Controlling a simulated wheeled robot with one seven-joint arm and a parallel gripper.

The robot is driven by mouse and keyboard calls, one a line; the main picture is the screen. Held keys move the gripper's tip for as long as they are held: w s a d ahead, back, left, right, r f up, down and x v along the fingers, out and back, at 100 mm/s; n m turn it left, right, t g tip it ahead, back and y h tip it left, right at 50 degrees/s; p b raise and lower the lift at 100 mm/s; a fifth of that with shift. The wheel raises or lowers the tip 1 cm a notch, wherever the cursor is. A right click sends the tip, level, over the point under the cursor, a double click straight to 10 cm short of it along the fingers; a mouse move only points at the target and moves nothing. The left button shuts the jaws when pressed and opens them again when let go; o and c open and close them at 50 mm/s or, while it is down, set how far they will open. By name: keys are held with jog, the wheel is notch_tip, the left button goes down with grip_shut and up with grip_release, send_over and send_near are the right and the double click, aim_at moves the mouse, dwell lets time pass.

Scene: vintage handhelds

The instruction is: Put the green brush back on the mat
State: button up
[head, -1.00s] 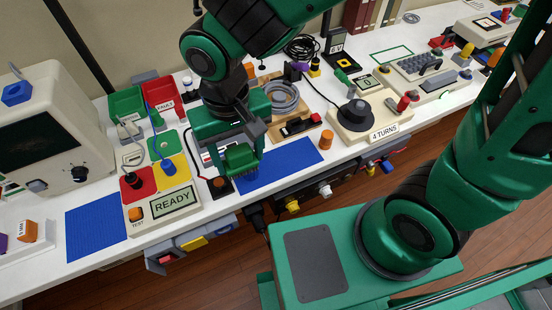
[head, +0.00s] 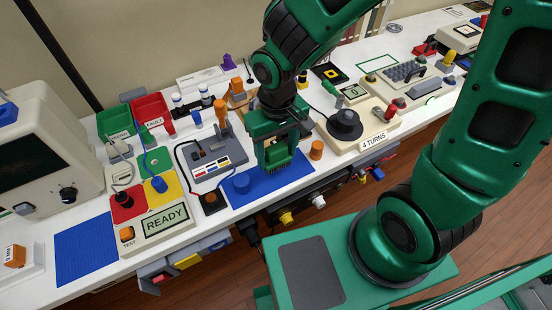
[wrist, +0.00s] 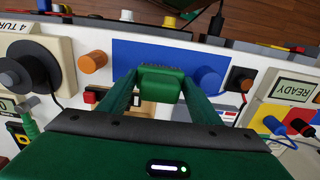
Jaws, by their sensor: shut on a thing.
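My gripper (head: 276,152) points down over the blue mat (head: 297,174) at the front of the bench. It is shut on the green brush (head: 286,163), whose dark bristles face down. In the wrist view the brush (wrist: 160,86) sits between the two green fingertips, in front of the mat (wrist: 150,52). I cannot tell whether the bristles touch the mat or hang just above it.
A blue round knob (head: 241,184) stands on the mat's left part. An orange cylinder (head: 316,150) stands just right of the mat. A grey console with an orange-handled stick (head: 221,115) is behind left. The mat's front middle is bare.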

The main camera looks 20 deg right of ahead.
aim_at(277, 162)
jog(key=shift+w+d+f, duration=0.1)
jog(key=shift+d+f, duration=0.05)
jog(key=shift+f, duration=1.95)
jog(key=o, duration=1.6)
jog(key=shift+f, duration=0.1)
